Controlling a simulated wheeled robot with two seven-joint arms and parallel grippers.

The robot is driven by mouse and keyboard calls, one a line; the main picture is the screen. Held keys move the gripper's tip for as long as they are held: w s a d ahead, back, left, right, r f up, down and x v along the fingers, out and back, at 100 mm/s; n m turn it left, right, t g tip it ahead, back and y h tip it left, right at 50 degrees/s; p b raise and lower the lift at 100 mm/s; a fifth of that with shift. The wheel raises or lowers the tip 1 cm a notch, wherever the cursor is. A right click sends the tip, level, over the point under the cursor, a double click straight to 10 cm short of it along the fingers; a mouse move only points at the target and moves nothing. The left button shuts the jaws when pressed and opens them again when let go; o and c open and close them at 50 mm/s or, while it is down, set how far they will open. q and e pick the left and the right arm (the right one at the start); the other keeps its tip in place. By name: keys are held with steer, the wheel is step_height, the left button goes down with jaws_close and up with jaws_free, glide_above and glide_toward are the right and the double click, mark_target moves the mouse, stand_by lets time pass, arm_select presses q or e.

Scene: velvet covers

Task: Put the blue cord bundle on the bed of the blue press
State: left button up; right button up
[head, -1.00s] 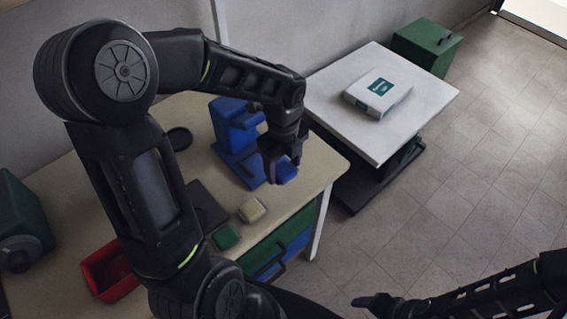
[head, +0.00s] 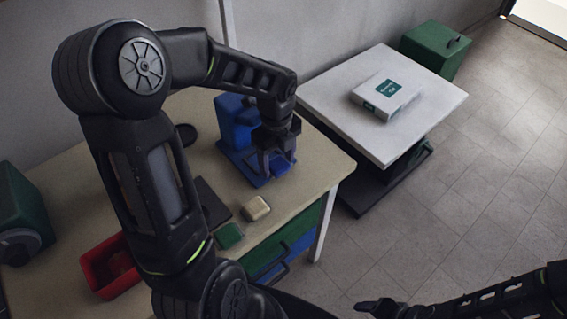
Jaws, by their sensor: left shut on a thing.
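The blue press (head: 232,122) stands near the back of the beige workbench, its flat blue bed (head: 246,171) reaching toward the front. My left gripper (head: 276,166) points down over the right part of the bed. It is shut on the blue cord bundle (head: 283,167), which is partly hidden by the fingers. The bundle is at or just above the bed; I cannot tell whether it touches. My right gripper (head: 378,307) shows at the bottom edge, dark and small, away from the bench, and its jaws are unclear.
On the workbench (head: 310,180) lie a cream block (head: 256,208), a green block (head: 229,236), a dark plate (head: 212,205) and a red bin (head: 100,283). A green machine (head: 22,205) stands at left. A white table (head: 428,112) holds a white box (head: 385,96).

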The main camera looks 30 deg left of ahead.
mark_target(281, 167)
arm_select(q)
steer(key=shift+w+a+f, duration=0.25)
steer(key=shift+a+f, duration=0.45)
steer(key=shift+a, duration=0.05)
steer(key=shift+f, duration=0.25)
stand_by(0.3)
steer(key=o, duration=1.4)
steer(key=shift+r, duration=0.1)
steer(key=shift+s+d+r+p, duration=0.15)
steer(key=shift+d+r+p, duration=0.4)
steer(key=shift+r, duration=0.25)
steer(key=shift+s+d+r+p, duration=0.15)
steer(key=shift+d+r+p, duration=0.25)
steer(key=shift+r+p, duration=0.35)
steer(key=shift+s+d+r+p, duration=0.15)
steer(key=shift+d+r+p, duration=0.3)
steer(key=shift+r, duration=0.45)
